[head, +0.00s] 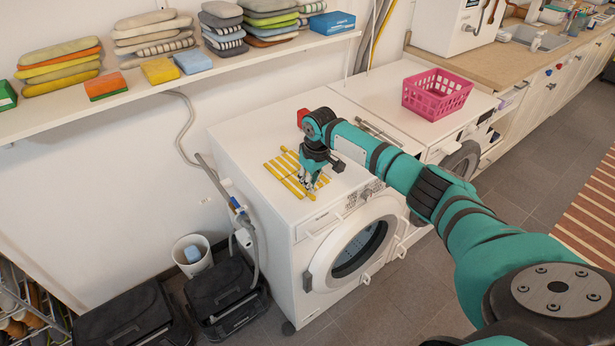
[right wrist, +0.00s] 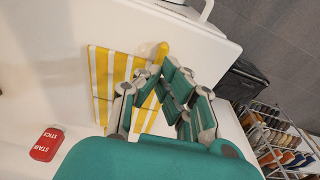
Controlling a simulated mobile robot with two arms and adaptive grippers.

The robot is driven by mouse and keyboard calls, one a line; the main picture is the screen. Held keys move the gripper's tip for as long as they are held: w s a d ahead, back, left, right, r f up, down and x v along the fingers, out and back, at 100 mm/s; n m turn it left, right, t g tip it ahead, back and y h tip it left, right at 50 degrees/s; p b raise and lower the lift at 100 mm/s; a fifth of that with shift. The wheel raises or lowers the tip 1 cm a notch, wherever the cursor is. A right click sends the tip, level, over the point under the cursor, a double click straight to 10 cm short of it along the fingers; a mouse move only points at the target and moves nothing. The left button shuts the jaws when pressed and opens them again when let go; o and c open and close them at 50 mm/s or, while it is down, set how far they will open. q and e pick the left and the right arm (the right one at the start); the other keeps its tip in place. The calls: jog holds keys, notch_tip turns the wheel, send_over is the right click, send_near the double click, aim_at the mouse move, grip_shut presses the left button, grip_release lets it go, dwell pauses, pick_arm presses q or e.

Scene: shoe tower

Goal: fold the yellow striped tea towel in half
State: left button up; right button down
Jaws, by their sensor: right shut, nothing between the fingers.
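The yellow and white striped tea towel (head: 284,168) lies on top of the left white washing machine, near its front edge. It also shows in the right wrist view (right wrist: 106,72), partly hidden behind my fingers. My right gripper (head: 309,184) points down over the towel's right part. It is shut with nothing between its fingers, and in the right wrist view (right wrist: 168,78) the fingertips are close to the towel's edge. I cannot tell whether they touch the cloth. My left gripper is not in view.
A red stain stick (right wrist: 47,143) lies on the machine top beside the towel. A pink basket (head: 436,94) stands on the machine to the right. A shelf (head: 130,92) with folded cloths and boxes runs along the wall above. The machine top left of the towel is clear.

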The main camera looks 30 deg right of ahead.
dwell(0.3)
jog(key=shift+w+r+g+p, duration=0.25)
jog(key=shift+r+g+p, duration=0.15)
jog(key=shift+r, duration=0.6)
jog(key=shift+r, duration=0.1)
jog(key=shift+w+r+g, duration=0.2)
jog(key=shift+r+g, duration=0.3)
jog(key=shift+r, duration=0.45)
jog(key=shift+w+a+r+g+b, duration=0.1)
jog(key=shift+w+r+g+b, duration=0.15)
jog(key=shift+r+g+b, duration=0.55)
